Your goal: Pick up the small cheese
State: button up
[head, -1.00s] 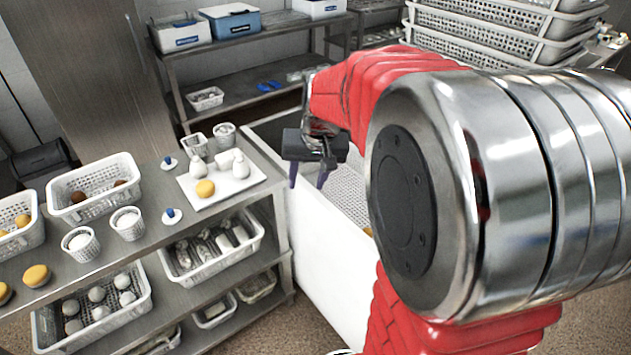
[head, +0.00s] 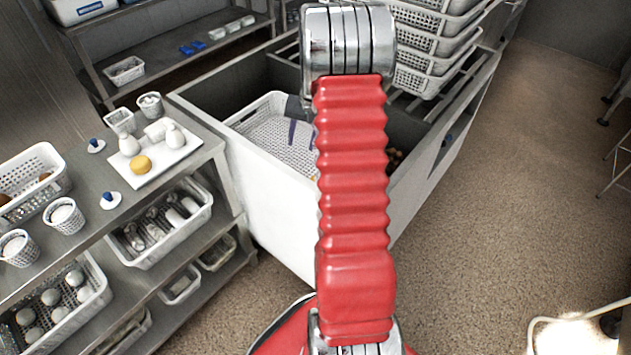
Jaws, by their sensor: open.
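A small round orange-yellow cheese (head: 141,164) lies on a white tray (head: 164,177) on the steel counter at the left, next to white bottle-shaped things. My gripper (head: 301,133) hangs over a white perforated basket (head: 262,108) inside the large white bin, well to the right of the tray. It is partly hidden behind my red arm. Its dark purple fingers show apart, with nothing seen between them. A bit of orange shows low in the bin beside my arm, too little to identify.
Small white baskets and cups (head: 64,215) and two blue-knobbed pieces (head: 110,200) stand on the counter around the tray. The white bin's front wall (head: 262,195) stands right of the counter. Stacked baskets (head: 434,45) rise behind.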

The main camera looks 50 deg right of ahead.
jog(key=s+d+f+m, duration=0.2)
jog(key=d+f, duration=0.5)
jog(key=f, duration=0.2)
jog(key=shift+s+d+f, duration=0.2)
jog(key=shift+s+d, duration=0.05)
jog(key=shift+s, duration=0.1)
jog(key=shift+x, duration=4.3)
jog(key=shift+a, duration=0.15)
jog(key=shift+s+x, duration=0.1)
jog(key=shift+x, duration=1.2)
jog(key=shift+s+x, duration=0.15)
jog(key=shift+x, duration=1.2)
jog(key=shift+a, duration=0.1)
jog(key=shift+c, duration=0.7)
jog(key=c, duration=0.7)
